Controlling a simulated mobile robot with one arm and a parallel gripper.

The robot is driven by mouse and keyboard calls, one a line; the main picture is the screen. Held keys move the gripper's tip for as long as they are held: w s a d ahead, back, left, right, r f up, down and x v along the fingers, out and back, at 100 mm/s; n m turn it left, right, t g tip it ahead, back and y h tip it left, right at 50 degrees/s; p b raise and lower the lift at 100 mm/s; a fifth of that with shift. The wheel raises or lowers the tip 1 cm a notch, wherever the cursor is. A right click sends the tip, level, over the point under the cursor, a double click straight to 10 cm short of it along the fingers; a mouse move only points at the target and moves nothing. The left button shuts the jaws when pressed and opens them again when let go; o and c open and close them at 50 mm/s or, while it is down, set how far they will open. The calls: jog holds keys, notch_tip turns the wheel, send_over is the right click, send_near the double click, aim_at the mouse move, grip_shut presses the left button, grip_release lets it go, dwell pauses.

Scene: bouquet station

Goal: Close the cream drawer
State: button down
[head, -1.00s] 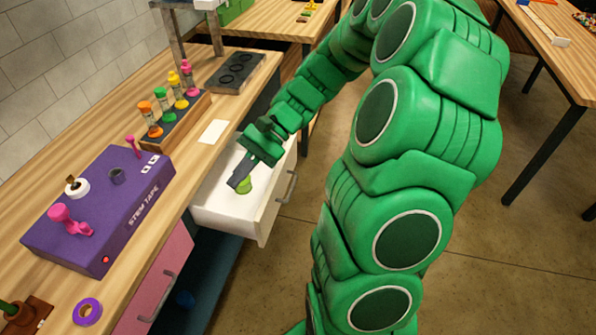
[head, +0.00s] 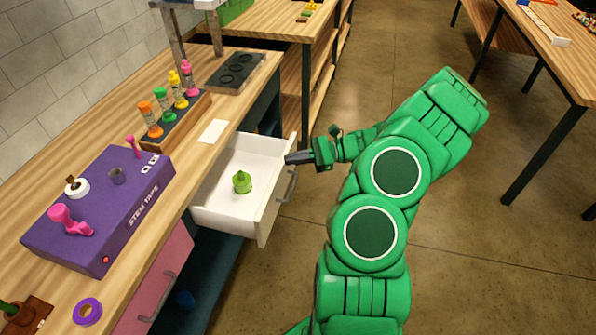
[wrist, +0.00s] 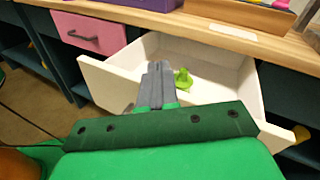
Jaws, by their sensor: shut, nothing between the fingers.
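The cream drawer (head: 223,216) stands pulled out from under the wooden bench. Its front with a grey handle (head: 290,185) faces right in the head view. A small green object (head: 242,182) sits inside on the drawer floor; it also shows in the wrist view (wrist: 183,77). My gripper (head: 289,158) is shut and empty, close to the upper far end of the drawer front. In the wrist view my gripper (wrist: 157,70) points toward the drawer (wrist: 97,86) and overlaps its front edge. I cannot tell whether it touches the drawer.
A pink drawer (head: 160,280) sits shut beside it, also in the wrist view (wrist: 90,33). A purple stem tape box (head: 105,205) and a wooden rack of coloured bottles (head: 178,122) stand on the bench. The floor right of the drawer is open.

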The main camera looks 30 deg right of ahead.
jog(key=d+f+m+t, duration=0.3)
jog(key=d+f+m, duration=0.1)
jog(key=d+f, duration=0.25)
jog(key=m+t+h, duration=0.3)
jog(key=m+t, duration=0.1)
send_near(289, 169)
jog(key=x, duration=0.7)
jog(key=shift+s, duration=0.1)
jog(key=shift+a, duration=0.1)
jog(key=x, duration=2)
jog(key=shift+f, duration=0.2)
jog(key=shift+w+a+r, duration=0.1)
jog(key=shift+w+a, duration=0.4)
jog(key=shift+a, duration=0.1)
jog(key=v, duration=1.5)
jog(key=shift+w+r, duration=0.1)
jog(key=shift+w, duration=0.05)
